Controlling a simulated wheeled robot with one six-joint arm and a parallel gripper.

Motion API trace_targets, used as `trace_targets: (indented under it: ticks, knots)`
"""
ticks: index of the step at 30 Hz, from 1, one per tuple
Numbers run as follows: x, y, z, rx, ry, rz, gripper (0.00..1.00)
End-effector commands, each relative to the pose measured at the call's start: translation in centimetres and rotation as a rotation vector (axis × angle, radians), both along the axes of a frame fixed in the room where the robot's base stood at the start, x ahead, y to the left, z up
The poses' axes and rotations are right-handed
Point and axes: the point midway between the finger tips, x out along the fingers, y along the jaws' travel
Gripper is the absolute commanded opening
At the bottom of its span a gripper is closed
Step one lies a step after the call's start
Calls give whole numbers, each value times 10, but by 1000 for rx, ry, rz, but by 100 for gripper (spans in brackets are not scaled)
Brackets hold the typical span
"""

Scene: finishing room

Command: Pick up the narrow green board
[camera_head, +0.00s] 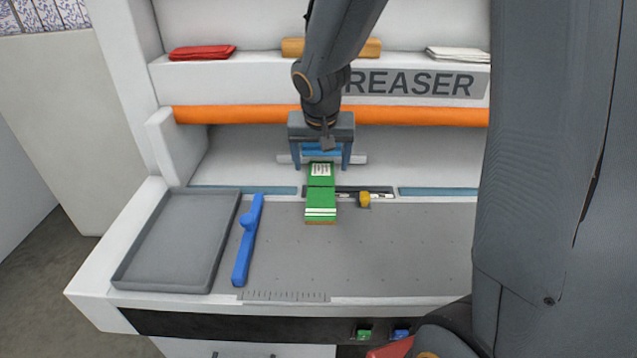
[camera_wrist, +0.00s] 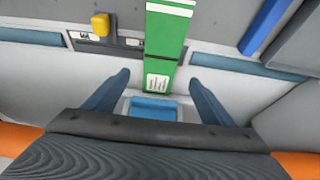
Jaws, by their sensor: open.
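The narrow green board (camera_head: 320,205) lies on the grey worktop of the creaser, with white stripes near its front end and a white label at its far end. In the wrist view the board (camera_wrist: 164,45) runs from the top edge down to between the fingertips. My gripper (camera_head: 321,165) is over the board's far end, with one blue finger on each side of it. In the wrist view my gripper (camera_wrist: 160,75) is open, with clear gaps beside the board. I cannot tell the exact height of the fingers above it.
A yellow knob on a slider (camera_head: 365,199) is right of the board. A blue bar (camera_head: 248,240) and an empty grey tray (camera_head: 180,240) are to the left. An orange bar (camera_head: 240,115) spans the machine behind. The worktop (camera_head: 400,250) is clear at front right.

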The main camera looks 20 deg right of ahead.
Motion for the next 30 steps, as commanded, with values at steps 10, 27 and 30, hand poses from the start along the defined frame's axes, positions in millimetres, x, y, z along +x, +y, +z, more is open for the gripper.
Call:
trace_targets:
  ticks: [10,27,30]
  knots:
    - [7,-3,-34,1,5,2,77]
    - [18,-8,-68,2,2,-3,75]
    - [18,-8,-68,2,2,-3,58]
